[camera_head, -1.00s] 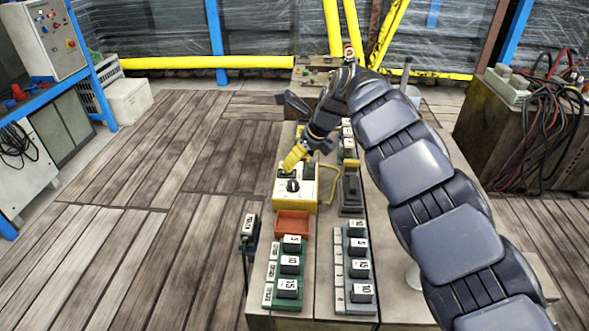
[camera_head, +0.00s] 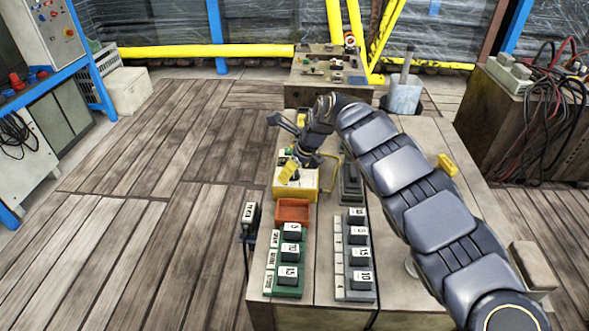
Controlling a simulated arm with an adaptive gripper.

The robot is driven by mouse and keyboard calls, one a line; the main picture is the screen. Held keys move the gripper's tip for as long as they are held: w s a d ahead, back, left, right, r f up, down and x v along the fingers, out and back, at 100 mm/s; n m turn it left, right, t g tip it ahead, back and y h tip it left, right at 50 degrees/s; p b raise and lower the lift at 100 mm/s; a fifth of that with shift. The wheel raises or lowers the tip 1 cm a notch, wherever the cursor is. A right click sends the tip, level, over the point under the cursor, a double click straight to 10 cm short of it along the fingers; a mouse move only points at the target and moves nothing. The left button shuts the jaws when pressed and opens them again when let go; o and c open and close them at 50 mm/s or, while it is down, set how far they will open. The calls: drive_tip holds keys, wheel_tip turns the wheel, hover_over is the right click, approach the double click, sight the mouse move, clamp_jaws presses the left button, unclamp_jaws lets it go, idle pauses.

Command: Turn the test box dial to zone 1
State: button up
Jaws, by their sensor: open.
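The test box (camera_head: 307,185), white on top with yellow sides, stands on the left part of the bench. My gripper (camera_head: 287,173) comes down over its top from behind, with yellow fingertips, open. The fingertips are over the front left of the box top, where the black dial showed before. The dial is now hidden behind them, so its setting cannot be read. I cannot tell whether the fingers touch it.
An orange tray (camera_head: 293,212) sits just in front of the box. Rows of numbered blocks stand on a green rack (camera_head: 288,291) and a grey rack (camera_head: 354,295) nearer me. A dark grey device (camera_head: 350,187) stands to the right of the box. A labelled handset (camera_head: 249,215) hangs at the left edge.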

clamp_jaws()
drive_tip(key=m+t+h, duration=0.1)
drive_tip(key=m, duration=0.3)
drive_tip(key=shift+s+a, duration=0.1)
drive_tip(key=shift+m+t+h, duration=0.3)
drive_tip(key=shift+m+h, duration=0.4)
drive_tip(key=shift+m, duration=1.2)
unclamp_jaws()
